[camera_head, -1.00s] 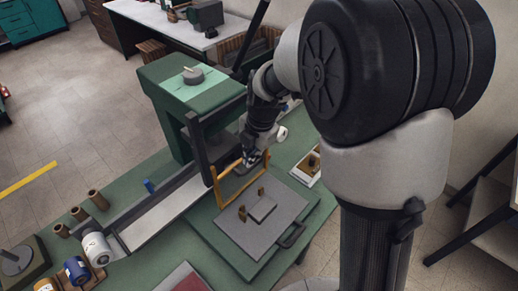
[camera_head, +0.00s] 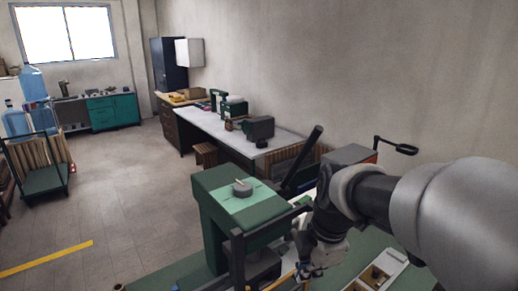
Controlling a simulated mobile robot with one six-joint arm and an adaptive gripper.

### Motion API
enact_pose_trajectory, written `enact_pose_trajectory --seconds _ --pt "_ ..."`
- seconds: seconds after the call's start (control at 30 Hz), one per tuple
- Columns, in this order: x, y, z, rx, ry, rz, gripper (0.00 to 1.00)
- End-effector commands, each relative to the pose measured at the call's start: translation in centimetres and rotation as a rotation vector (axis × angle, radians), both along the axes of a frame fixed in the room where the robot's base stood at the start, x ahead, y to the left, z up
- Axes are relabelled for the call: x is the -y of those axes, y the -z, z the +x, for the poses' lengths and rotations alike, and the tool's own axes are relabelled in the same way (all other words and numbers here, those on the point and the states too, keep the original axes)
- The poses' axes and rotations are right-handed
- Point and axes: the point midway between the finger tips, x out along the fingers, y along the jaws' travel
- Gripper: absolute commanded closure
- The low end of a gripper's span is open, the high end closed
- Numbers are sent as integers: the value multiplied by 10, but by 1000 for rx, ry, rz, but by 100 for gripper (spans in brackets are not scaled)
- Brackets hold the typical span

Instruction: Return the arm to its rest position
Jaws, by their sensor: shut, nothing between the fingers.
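My arm (camera_head: 440,215) reaches in from the right edge of the head view. Its wrist hangs down over the green bench, just right of the green machine (camera_head: 225,212). My gripper (camera_head: 308,271) is small and dark at the lower end of the wrist. It is shut and holds nothing. It is beside the machine's dark upright frame and close to an orange-yellow frame, most of which is cut off by the bottom edge.
A black lever (camera_head: 302,160) rises behind the machine. A white tray with wooden parts (camera_head: 378,272) lies right of my gripper. A long white-topped bench (camera_head: 240,133) runs along the wall. A loaded cart (camera_head: 40,165) stands at left. The floor (camera_head: 130,195) between is open.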

Motion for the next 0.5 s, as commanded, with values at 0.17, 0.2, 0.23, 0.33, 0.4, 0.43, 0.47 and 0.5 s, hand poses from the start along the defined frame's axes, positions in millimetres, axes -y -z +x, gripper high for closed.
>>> enact_pose_trajectory --seconds 0.17,0.2,0.23,0.33,0.4,0.43,0.47,0.5 --pt "9 2 -61 23 487 94 100" --pt "11 3 -74 27 599 121 100" --pt "12 5 -84 30 684 140 100" --pt "17 15 -116 41 959 215 100" --pt "20 23 -137 49 1144 271 100" --pt "21 27 -145 52 1217 294 100" --pt "22 31 -153 54 1287 317 100" --pt "23 36 -162 57 1372 347 100"
